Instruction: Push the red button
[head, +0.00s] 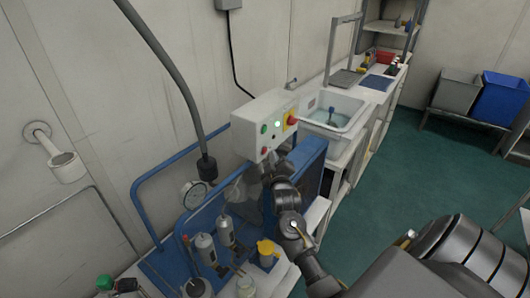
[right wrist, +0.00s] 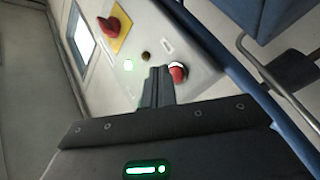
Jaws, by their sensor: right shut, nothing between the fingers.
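The red button (head: 264,150) is a small round red cap low on the front of the white control box (head: 250,126). It also shows in the right wrist view (right wrist: 178,72), with a pale ring around it. My right gripper (head: 262,173) is just below the box front in the head view, blurred against the blue panel. In the right wrist view its fingers (right wrist: 160,74) are together and empty, with their tips just left of the red button. I cannot tell whether they touch it. My left gripper is not in view.
A blue rail (right wrist: 240,95) runs beside the box. A sink (head: 333,112) lies behind.

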